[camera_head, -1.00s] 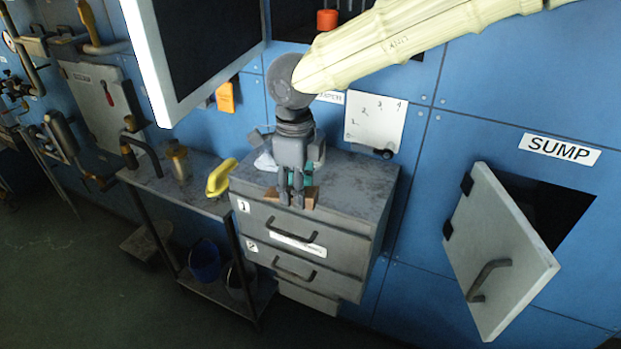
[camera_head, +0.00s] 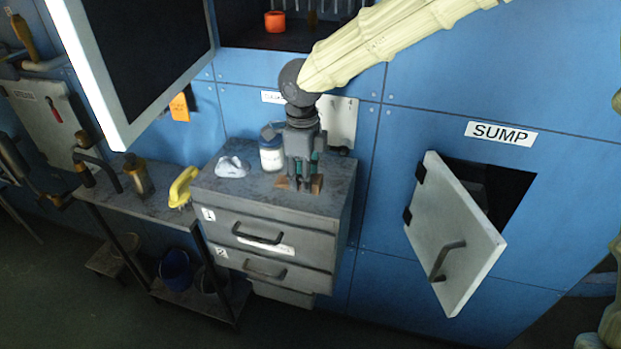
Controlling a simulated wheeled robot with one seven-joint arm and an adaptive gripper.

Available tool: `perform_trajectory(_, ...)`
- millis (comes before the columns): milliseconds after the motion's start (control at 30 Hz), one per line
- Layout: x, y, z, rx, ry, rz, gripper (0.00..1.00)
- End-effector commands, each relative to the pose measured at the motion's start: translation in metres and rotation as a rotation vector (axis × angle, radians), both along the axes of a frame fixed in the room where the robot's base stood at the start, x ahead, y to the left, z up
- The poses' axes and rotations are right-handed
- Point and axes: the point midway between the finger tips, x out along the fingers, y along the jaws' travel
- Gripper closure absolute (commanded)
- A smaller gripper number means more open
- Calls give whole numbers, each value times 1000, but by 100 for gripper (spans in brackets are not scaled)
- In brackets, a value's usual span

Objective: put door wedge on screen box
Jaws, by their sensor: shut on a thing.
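My gripper (camera_head: 299,186) points down over the top of the grey drawer cabinet, its fingers shut on a small brown piece, likely the door wedge (camera_head: 316,185). Brown shows on both sides of the fingers, and they hide its middle. The piece is at or just above the cabinet top; I cannot tell whether it touches. I cannot make out for certain which thing is the screen box.
The drawer cabinet (camera_head: 215,190) also bears a white crumpled cloth (camera_head: 232,167) and a jar (camera_head: 271,156). A yellow-handled thing (camera_head: 182,187) lies on the side table. An open panel door (camera_head: 450,235) stands out below the SUMP label (camera_head: 500,134); another door hangs open upper left.

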Motion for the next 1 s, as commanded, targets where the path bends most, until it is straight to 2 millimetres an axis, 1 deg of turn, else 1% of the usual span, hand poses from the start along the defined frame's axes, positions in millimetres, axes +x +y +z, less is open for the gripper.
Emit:
perform_trajectory(233, 10, -13, -1, 0, 0, 0, 88)
perform_trajectory(300, 16, -20, 0, 1, -1, -2, 88)
perform_trajectory(500, 15, -19, -27, -2, 1, 1, 88)
perform_trajectory(600, 15, -18, -35, -1, 0, 1, 88)
perform_trajectory(1000, 15, -18, -39, 0, 0, 1, 88)
